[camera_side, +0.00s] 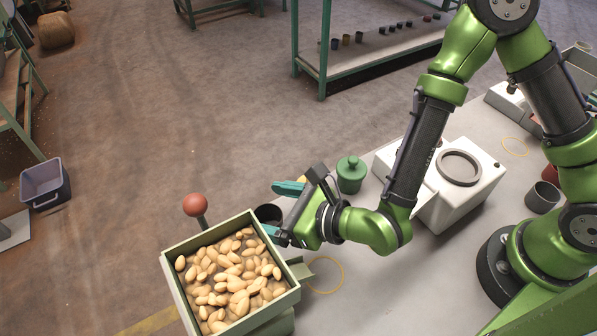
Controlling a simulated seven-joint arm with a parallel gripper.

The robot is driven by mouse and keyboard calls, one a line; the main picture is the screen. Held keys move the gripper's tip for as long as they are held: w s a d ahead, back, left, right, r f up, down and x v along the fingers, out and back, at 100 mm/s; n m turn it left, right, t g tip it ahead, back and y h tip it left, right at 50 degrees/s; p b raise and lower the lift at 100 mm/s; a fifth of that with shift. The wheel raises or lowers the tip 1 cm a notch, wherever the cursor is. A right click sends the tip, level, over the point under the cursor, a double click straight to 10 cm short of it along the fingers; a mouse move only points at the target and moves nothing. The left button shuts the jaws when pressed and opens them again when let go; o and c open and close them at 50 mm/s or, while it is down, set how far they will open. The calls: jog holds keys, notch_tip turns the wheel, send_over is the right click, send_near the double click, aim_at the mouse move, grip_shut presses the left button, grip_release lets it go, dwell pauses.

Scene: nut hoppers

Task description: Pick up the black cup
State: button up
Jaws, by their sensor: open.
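A black cup (266,214) stands at the table's edge behind the nut hopper, its lower part hidden by the hopper's wall. My gripper (272,208) is open, with one teal finger on the far side of the cup and the other on the near side. The cup appears to sit between the fingers; whether they touch it, I cannot tell. A second dark grey cup (543,197) stands far to the right, near my base.
A hopper (180,293) full of nuts stands just in front of my gripper, with a red ball-topped lever (196,205) beside it. A green lidded jar (351,174) is behind my gripper. A white machine (466,201) with a round opening stands to the right.

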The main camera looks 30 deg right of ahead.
aim_at(262, 219)
notch_tip(262, 219, down, 2)
jog(key=shift+f, duration=0.1)
notch_tip(262, 219, down, 3)
jog(key=shift+r, duration=0.15)
jog(key=shift+r+x, duration=0.2)
jog(key=shift+x, duration=1.2)
jog(key=shift+w, duration=0.1)
jog(key=shift+c, duration=0.3)
jog(key=c, duration=1)
jog(key=shift+c, duration=0.3)
